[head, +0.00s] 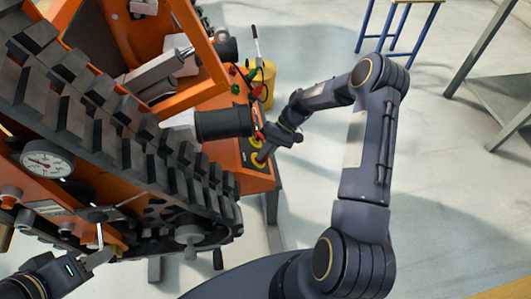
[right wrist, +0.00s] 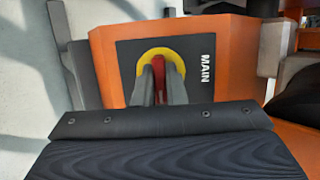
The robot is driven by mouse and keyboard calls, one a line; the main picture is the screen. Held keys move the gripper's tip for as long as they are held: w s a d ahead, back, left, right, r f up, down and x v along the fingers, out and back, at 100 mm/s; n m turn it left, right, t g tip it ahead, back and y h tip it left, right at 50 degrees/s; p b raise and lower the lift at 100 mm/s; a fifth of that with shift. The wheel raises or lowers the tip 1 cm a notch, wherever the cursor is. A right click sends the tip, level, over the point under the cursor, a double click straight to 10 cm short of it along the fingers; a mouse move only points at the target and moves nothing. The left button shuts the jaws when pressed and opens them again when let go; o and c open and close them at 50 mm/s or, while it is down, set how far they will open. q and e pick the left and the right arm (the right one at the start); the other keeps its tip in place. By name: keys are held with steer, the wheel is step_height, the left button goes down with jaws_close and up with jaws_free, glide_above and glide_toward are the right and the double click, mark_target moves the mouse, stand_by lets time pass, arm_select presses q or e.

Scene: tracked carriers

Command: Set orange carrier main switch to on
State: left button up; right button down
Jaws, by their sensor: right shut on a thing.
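The orange carrier (head: 215,103) fills the left of the head view. Its main switch is a red handle (right wrist: 161,80) on a yellow round plate (right wrist: 145,62), set in a black panel (right wrist: 128,50) marked MAIN. In the right wrist view my right gripper (right wrist: 162,82) has its two fingers on either side of the red handle, shut on it. The fingers hide part of the handle, and no on or off mark is readable. In the head view my right gripper (head: 264,150) is at the carrier's corner panel. My left gripper (head: 100,252) is at lower left beside the track; its jaw opening is unclear.
The black track (head: 130,140) runs diagonally across the carrier. A gauge (head: 47,164) is at its left. Floor at right is clear around a blue-legged stool (head: 397,28).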

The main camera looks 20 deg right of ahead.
steer(key=c, duration=1.5)
jaws_free()
steer(key=shift+d+r, duration=0.1)
steer(key=v, duration=0.7)
steer(key=shift+w+d+r, duration=0.15)
steer(key=shift+d+r, duration=0.05)
steer(key=shift+r, duration=0.05)
